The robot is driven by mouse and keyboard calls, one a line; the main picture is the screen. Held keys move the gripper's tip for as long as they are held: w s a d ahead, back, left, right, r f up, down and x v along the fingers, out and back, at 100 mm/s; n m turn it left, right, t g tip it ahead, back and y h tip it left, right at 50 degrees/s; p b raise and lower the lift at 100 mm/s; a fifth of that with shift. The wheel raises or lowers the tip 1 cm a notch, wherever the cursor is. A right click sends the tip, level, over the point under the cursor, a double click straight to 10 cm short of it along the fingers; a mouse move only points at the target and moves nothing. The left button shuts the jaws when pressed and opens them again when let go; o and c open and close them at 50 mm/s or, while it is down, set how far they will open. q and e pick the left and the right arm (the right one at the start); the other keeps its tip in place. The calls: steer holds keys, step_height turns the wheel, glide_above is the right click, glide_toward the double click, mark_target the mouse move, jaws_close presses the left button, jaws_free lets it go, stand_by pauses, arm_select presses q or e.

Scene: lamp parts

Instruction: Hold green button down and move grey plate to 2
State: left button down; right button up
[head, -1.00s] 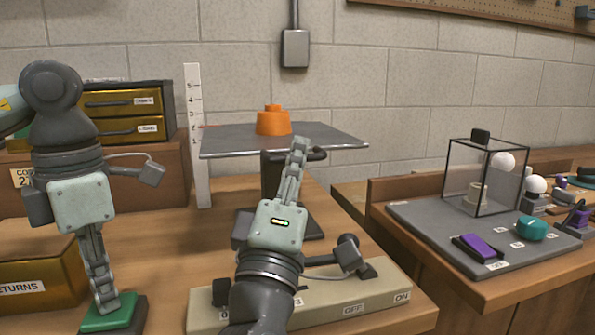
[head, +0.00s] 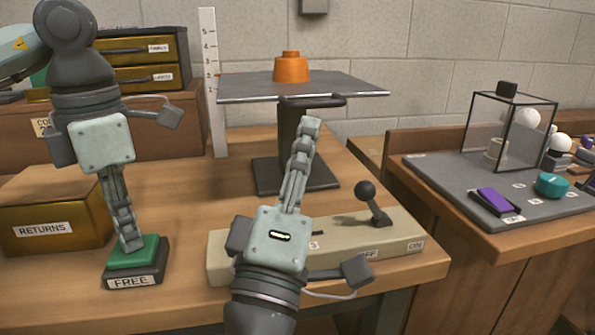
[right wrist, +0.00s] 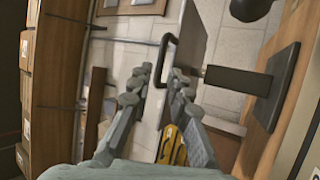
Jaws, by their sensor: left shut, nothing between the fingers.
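The green button (head: 150,247) is on a dark base labelled FREE. My left gripper (head: 132,246) points down, shut and empty, with its tips at the button's top; I cannot tell how far it is pressed. The grey plate (head: 345,88) is level on a dark post, with a dark handle (head: 325,101) under its front edge. My right gripper (head: 311,122) is below the handle. The right wrist view shows its fingers (right wrist: 162,74) apart, with the handle (right wrist: 170,50) just ahead.
An orange stepped block (head: 291,68) rests on the plate. A beige panel (head: 340,240) with a black-knobbed lever (head: 375,208) and ON and OFF labels lies at the front. The RETURNS box (head: 50,222) is at left. A grey board (head: 440,178) with a clear case is at right.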

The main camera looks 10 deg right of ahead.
arm_select(q)
steer(key=shift+s+f, duration=0.1)
steer(key=shift+f, duration=0.2)
arm_select(e)
steer(key=v, duration=0.5)
arm_select(q)
steer(key=shift+r, duration=0.1)
arm_select(e)
steer(key=shift+d+r, duration=0.1)
